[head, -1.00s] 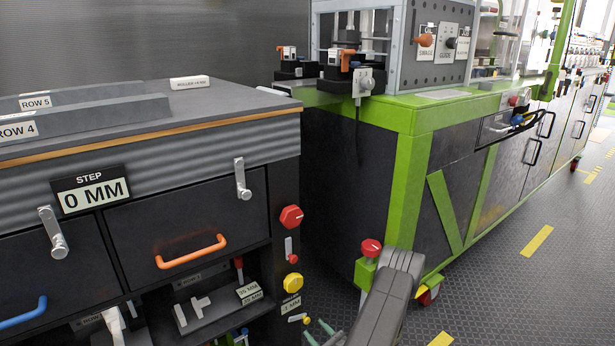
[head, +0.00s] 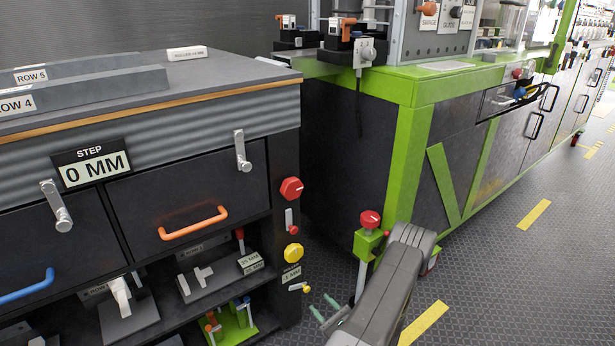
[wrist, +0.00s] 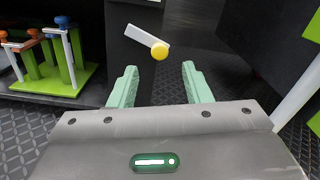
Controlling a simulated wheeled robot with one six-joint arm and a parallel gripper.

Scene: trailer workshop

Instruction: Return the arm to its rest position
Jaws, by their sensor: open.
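My gripper (head: 324,309) shows at the bottom of the head view, its pale green fingertips low in front of the dark cabinet's right post. My grey arm link beside it hides part of the floor and the red-topped green post's base. In the wrist view my gripper (wrist: 158,85) has its two green fingers spread apart, with nothing between them. Beyond the fingers a yellow knob on a white lever (wrist: 150,42) stands out from the dark cabinet; it also shows in the head view (head: 299,288), apart from the fingers.
The dark cabinet (head: 113,227) with orange and blue handles is at left. A green-framed bench (head: 412,170) stands behind my arm, with a red-topped green post (head: 369,242). A green rack (wrist: 55,80) is left in the wrist view. The patterned floor (head: 500,270) at right is open.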

